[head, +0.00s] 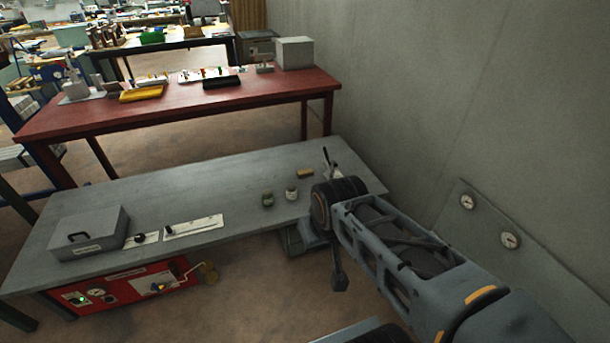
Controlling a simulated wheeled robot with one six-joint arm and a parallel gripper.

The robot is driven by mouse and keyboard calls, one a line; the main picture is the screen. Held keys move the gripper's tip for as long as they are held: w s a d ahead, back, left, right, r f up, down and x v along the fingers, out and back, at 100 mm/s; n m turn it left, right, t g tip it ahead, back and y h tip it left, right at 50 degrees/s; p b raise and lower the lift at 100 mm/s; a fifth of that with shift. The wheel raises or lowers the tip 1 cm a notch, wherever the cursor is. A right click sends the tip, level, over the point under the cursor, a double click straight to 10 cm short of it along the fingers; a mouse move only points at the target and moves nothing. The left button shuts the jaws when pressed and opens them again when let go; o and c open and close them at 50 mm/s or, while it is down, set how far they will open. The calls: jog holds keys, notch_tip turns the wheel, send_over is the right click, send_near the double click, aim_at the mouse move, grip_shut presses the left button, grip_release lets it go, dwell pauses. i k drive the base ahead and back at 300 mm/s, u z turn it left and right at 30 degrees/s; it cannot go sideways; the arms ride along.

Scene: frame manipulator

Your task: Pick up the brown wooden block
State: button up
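A small brown wooden block (305,174) lies on the grey table (205,190), near its right end. My arm reaches in from the lower right, and its dark round wrist joint shows just right of and in front of the block. The block looks uncovered and apart from my arm. My gripper is at the far end of this arm, but its fingers cannot be made out clearly behind the wrist, so its opening and any contents are hidden.
Two small jars, one dark (267,200) and one pale (291,192), stand left of my wrist near the block. A grey box with a handle (90,232) and a pale strip (193,227) are farther left. A red table (180,110) stands behind; a wall (430,90) rises at right.

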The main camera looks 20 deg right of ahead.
aim_at(306, 173)
jog(key=u, duration=0.55)
jog(key=i, duration=2.05)
jog(key=z, duration=0.4)
